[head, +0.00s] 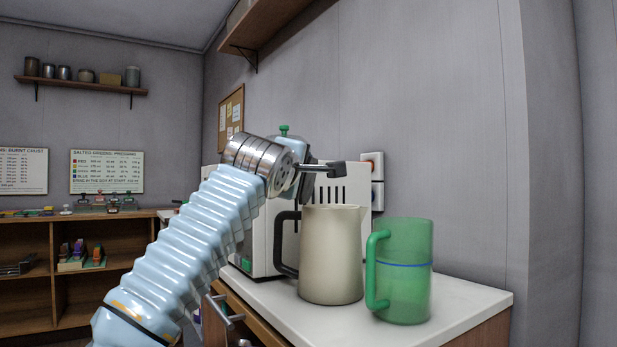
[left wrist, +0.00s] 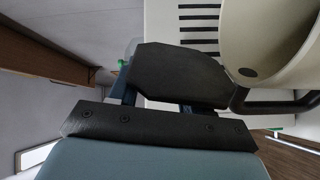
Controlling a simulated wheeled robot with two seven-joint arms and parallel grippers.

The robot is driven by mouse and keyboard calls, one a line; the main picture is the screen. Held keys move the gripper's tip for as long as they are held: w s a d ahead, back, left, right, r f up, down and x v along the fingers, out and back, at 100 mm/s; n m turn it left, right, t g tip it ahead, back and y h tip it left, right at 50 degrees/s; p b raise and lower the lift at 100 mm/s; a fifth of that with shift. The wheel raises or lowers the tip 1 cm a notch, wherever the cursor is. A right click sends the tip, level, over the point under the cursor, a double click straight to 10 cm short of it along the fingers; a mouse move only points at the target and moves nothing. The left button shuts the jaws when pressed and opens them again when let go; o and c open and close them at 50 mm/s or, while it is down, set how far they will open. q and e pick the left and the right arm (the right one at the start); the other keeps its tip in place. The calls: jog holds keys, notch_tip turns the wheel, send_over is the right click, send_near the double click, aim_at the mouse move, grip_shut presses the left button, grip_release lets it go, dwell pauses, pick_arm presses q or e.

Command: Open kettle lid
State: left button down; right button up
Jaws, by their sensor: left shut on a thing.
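The kettle (head: 333,255) is a cream, upright jug with a black handle on its left side, standing on the white counter. In the left wrist view its cream body (left wrist: 265,35) fills the upper right, with the black handle below it. I cannot make out a separate lid in either view. My left gripper (head: 337,168) is dark and held above the kettle's top, apart from its rim. In the left wrist view the dark jaw (left wrist: 185,75) fills the middle. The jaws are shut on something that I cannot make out. My right gripper is not in view.
A green translucent jug (head: 405,285) stands close to the right of the kettle. A white machine (head: 262,235) with dark slots stands behind, against the wall. The white counter (head: 455,290) has some free room at its right end. Sockets (head: 372,165) are on the wall.

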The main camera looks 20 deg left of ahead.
pick_arm(q)
jog(key=shift+s+a+f+n+b, duration=0.2)
jog(key=shift+a+n, duration=0.3)
jog(key=shift+n, duration=0.35)
jog(key=shift+w+a+f+n+b, duration=0.1)
jog(key=shift+a+n+b, duration=0.3)
jog(key=shift+n, duration=0.45)
jog(key=c, duration=0.6)
grip_release()
jog(key=shift+a, duration=0.1)
jog(key=shift+o, duration=0.2)
jog(key=s+d+b, duration=0.1)
jog(key=s+b, duration=0.4)
jog(key=s, duration=0.8)
jog(key=shift+s+d, duration=0.25)
jog(key=shift+s, duration=0.1)
